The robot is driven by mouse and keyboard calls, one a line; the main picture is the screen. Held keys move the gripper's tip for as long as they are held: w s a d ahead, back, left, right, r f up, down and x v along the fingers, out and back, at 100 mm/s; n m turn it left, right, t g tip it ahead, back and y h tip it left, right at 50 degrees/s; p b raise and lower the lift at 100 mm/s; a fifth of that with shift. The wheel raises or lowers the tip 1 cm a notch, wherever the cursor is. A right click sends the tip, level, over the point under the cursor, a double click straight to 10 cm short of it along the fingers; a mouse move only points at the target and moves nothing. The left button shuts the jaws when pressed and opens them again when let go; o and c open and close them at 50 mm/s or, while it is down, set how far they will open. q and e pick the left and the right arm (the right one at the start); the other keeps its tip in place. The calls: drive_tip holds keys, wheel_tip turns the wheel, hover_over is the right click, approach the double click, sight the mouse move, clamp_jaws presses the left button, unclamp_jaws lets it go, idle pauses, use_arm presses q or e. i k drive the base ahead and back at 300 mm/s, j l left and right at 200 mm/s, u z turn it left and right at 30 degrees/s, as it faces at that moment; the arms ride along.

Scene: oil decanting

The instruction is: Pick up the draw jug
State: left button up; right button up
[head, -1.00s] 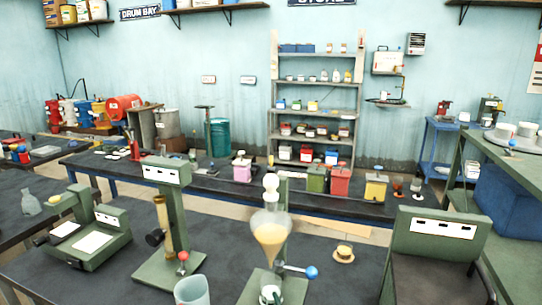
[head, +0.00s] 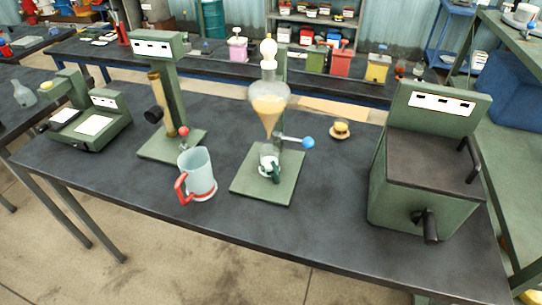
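The jug (head: 198,172) is a clear, greyish cup with a red base band and a red handle on its left front side. It stands upright on the dark bench near its front edge in the head view. I take it for the draw jug, though no label shows. Just right of it, a separating funnel (head: 268,108) with amber liquid hangs on a green stand, with a small vessel (head: 268,160) with a dark green handle under its tip. Neither of my grippers is in view.
A green column device (head: 170,125) with a red knob stands behind the jug on the left. A green box machine (head: 425,170) with a front crank is on the right. A blue-ended lever (head: 308,142) sticks out from the funnel stand. The bench (head: 335,195) is bare between stand and box.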

sight(269, 167)
drive_tip(key=k, duration=1)
